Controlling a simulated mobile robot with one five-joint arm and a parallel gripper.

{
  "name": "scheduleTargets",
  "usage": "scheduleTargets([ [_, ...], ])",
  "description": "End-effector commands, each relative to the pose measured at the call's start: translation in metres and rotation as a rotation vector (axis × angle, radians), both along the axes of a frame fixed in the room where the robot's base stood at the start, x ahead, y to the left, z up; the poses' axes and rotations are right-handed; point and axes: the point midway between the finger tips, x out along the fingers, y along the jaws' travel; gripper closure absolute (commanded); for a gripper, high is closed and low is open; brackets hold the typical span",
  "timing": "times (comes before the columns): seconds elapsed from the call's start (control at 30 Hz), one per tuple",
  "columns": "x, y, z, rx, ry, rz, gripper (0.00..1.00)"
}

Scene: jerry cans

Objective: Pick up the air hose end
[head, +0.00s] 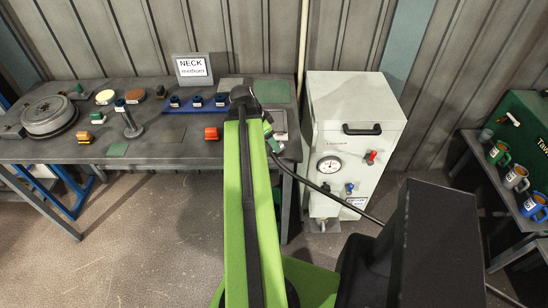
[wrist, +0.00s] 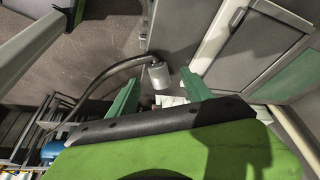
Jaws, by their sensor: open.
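The air hose end is a short silver cylinder (wrist: 158,75) in the wrist view, with a dark hose (wrist: 105,72) curving away to the left. My gripper (wrist: 159,78) is open, with one green finger on each side of the silver end in the picture. I see no clear contact, and the depth between them is hard to tell. In the head view my green arm hides most of the gripper (head: 269,132) and the hose end. The black hose (head: 318,186) runs from beside the gripper down to the right, past the white cabinet.
A grey bench (head: 160,140) at left holds several small parts, a round metal device (head: 48,116) and a "NECK medium" sign (head: 192,68). The white cabinet (head: 352,98) with a gauge stands right of it. Mugs (head: 515,178) sit on a bench at far right.

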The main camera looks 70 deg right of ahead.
Motion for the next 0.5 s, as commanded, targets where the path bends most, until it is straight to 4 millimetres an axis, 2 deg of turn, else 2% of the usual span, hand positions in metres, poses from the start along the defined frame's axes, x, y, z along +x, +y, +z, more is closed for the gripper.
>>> scheduleTargets([
  [0.07,0.000,0.000,0.000,0.000,0.000,0.000,0.42],
  [0.17,-0.002,-0.002,-0.010,0.000,0.000,-0.001,0.42],
  [0.4,-0.011,-0.011,-0.048,0.000,0.000,-0.001,0.42],
  [0.5,-0.013,-0.012,-0.050,0.000,0.000,0.000,0.42],
])
